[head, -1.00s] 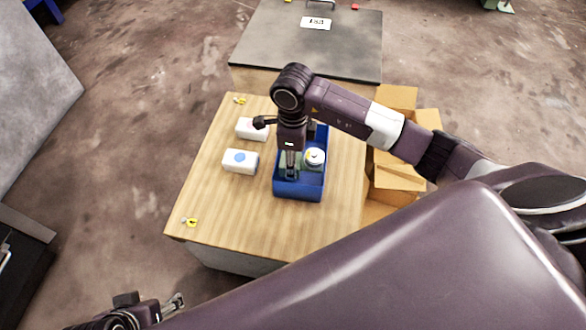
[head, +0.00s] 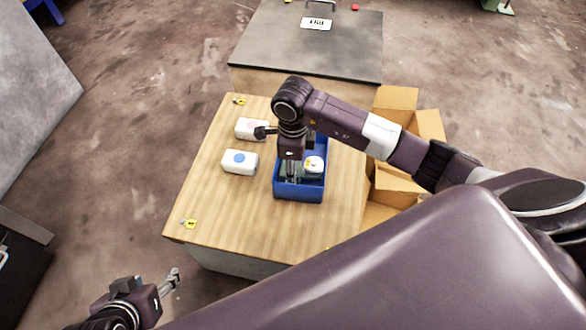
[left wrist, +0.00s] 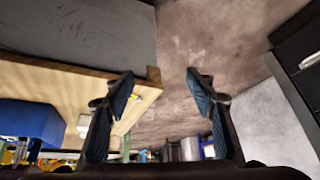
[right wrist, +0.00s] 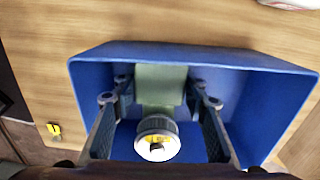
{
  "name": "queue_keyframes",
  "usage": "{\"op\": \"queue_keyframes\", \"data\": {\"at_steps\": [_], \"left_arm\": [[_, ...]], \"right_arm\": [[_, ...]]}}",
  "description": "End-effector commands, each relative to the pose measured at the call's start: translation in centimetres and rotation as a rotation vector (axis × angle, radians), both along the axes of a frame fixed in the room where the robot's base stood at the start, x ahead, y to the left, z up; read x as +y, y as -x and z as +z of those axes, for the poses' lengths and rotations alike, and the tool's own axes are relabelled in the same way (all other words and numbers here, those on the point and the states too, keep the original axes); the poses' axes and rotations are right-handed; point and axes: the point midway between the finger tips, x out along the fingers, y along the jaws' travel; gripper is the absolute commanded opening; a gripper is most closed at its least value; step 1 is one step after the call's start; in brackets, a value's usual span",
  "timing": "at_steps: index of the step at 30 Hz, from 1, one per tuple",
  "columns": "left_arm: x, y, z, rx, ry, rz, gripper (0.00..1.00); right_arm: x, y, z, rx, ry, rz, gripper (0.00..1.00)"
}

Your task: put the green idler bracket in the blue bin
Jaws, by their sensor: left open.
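The blue bin (head: 299,194) stands on the wooden table, and its rim frames the right wrist view (right wrist: 180,52). The green idler bracket (right wrist: 160,82) is inside the bin, between the fingers of my right gripper (right wrist: 161,86). Blue shows between the bracket and each finger, so this gripper looks open around it. In the head view my right gripper (head: 292,180) reaches down into the bin and mostly hides the bracket. My left gripper (head: 174,281) is open and empty, off the table's front left; its fingers are wide apart in the left wrist view (left wrist: 162,78).
A round white-topped part (head: 314,164) is also in the bin, close to my right gripper. Two white boxes (head: 240,162) (head: 250,129) stand left of the bin. Open cardboard boxes (head: 397,180) are right of the table (head: 235,220). The table's front is clear.

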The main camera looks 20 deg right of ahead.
Motion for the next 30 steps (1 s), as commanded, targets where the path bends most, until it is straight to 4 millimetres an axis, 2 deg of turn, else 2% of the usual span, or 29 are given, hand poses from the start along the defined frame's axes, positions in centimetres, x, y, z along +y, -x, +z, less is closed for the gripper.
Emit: {"op": "queue_keyframes", "data": {"at_steps": [1, 4, 14, 17, 23, 25, 30], "left_arm": [[0.0, -0.1, 0.1, -0.002, 0.000, 0.000, 0.51], [0.0, -0.1, 0.1, -0.002, 0.001, -0.001, 0.51], [-0.1, 0.0, 0.1, 0.002, 0.001, -0.002, 0.51], [0.2, 1.0, -0.3, 0.042, -0.006, 0.002, 0.51], [1.4, 5.0, -1.3, 0.200, -0.040, 0.015, 0.51], [1.6, 5.8, -1.0, 0.231, -0.046, 0.017, 0.51], [1.6, 5.9, -0.3, 0.236, -0.047, 0.019, 0.51]], "right_arm": [[0.0, 0.0, 0.0, 0.000, 0.000, 0.000, 0.46], [0.0, 0.0, 0.0, 0.000, 0.000, 0.000, 0.57], [0.0, 0.0, 0.1, 0.000, 0.000, 0.000, 0.57], [0.0, 0.0, 0.4, -0.001, 0.000, 0.000, 0.57], [-0.1, -0.1, 3.2, -0.003, 0.001, 0.001, 0.57], [-0.1, -0.2, 5.3, -0.006, 0.002, 0.000, 0.57], [-0.1, -0.2, 8.9, -0.004, 0.001, 0.000, 0.57]]}}
